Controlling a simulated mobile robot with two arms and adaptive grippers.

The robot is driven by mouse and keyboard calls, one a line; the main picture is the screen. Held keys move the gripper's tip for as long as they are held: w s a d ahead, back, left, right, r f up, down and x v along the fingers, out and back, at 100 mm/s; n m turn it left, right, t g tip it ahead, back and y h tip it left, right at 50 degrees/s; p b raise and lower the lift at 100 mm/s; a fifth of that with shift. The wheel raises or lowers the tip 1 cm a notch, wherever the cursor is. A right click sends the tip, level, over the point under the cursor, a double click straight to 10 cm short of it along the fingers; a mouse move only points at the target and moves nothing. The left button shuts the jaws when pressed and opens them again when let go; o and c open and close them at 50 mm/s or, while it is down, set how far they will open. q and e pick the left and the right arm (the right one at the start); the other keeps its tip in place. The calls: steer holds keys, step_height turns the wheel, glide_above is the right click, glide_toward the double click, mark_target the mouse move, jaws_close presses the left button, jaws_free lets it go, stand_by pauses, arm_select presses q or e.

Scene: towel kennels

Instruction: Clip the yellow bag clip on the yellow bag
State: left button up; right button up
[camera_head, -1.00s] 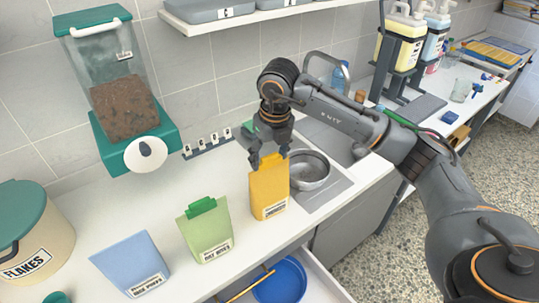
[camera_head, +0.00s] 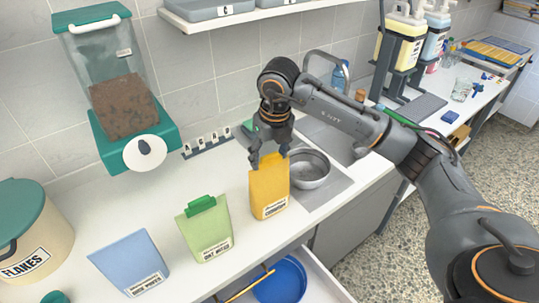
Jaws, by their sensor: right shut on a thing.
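The yellow bag (camera_head: 268,190) stands upright on the white counter, with a dark-lettered label low on its front. My right gripper (camera_head: 268,162) is directly above it, pointing down, with its fingers at the bag's top edge. It is shut on the yellow bag clip (camera_head: 271,158), which sits at the top of the bag between the fingers. The clip blends with the bag's colour, so I cannot tell whether it grips the bag. My left gripper is not in view.
A green bag (camera_head: 205,231) with a green clip (camera_head: 201,205) and a blue bag (camera_head: 129,262) stand to the left. A metal bowl (camera_head: 312,172) is close on the right. A teal dispenser (camera_head: 140,140) hangs on the wall. An open drawer below holds a blue bowl (camera_head: 281,281).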

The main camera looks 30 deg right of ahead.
mark_target(270, 155)
steer(key=shift+s+a+f+b, duration=0.1)
steer(key=shift+s+f+b, duration=0.25)
steer(key=shift+f, duration=0.3)
stand_by(0.4)
steer(key=shift+o, duration=0.2)
steer(key=o, duration=1)
steer(key=shift+w, duration=0.35)
steer(key=shift+r, duration=0.1)
steer(key=shift+r, duration=0.1)
steer(key=shift+r+p, duration=0.3)
steer(key=shift+r, duration=0.15)
steer(key=shift+r+p, duration=1.2)
steer(key=shift+r, duration=0.9)
